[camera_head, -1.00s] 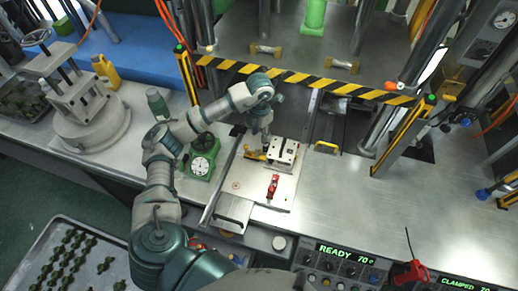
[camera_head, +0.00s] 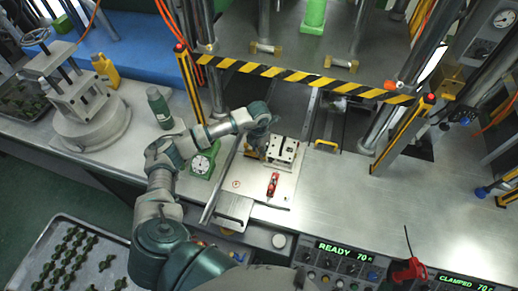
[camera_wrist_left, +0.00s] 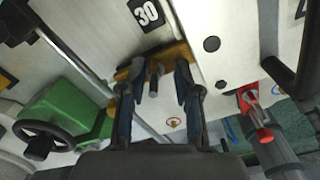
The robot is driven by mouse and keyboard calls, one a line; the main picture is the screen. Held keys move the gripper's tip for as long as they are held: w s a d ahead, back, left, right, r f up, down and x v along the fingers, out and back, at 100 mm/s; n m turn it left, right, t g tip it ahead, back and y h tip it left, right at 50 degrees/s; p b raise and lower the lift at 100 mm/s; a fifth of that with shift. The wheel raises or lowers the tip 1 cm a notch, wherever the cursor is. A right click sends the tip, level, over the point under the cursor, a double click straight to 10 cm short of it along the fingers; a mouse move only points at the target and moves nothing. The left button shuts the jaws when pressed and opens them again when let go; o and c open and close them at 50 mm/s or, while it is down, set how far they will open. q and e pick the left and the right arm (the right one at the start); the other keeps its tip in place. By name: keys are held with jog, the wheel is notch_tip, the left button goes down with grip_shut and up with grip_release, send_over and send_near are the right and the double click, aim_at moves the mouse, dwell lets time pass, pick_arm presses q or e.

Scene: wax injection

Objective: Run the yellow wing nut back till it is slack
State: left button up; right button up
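The yellow wing nut (camera_wrist_left: 178,52) is on a threaded stud at the side of the pale mould block (camera_head: 289,151). In the left wrist view its wings spread left and right, with the stud end in the middle. My left gripper (camera_wrist_left: 154,80) has its two fingers well apart, one on each side of the stud, with the tips overlapping the wings. I cannot tell whether the tips touch them. In the head view my left gripper (camera_head: 255,150) is at the block's left side and mostly hides the nut. My right gripper is not in view.
A red-handled clamp (camera_head: 272,185) stands on the plate in front of the block. A yellow-and-black striped bar (camera_head: 300,78) crosses behind. The bench (camera_head: 400,215) to the right is largely clear.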

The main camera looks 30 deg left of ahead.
pick_arm(q)
grip_shut()
jog(key=shift+a+f, duration=0.1)
jog(key=shift+a, duration=0.4)
jog(key=shift+d, duration=0.25)
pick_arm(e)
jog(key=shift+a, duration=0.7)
pick_arm(q)
jog(key=shift+s+f+n, duration=0.1)
jog(key=shift+n, duration=0.4)
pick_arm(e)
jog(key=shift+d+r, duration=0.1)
pick_arm(q)
jog(key=shift+n, duration=0.5)
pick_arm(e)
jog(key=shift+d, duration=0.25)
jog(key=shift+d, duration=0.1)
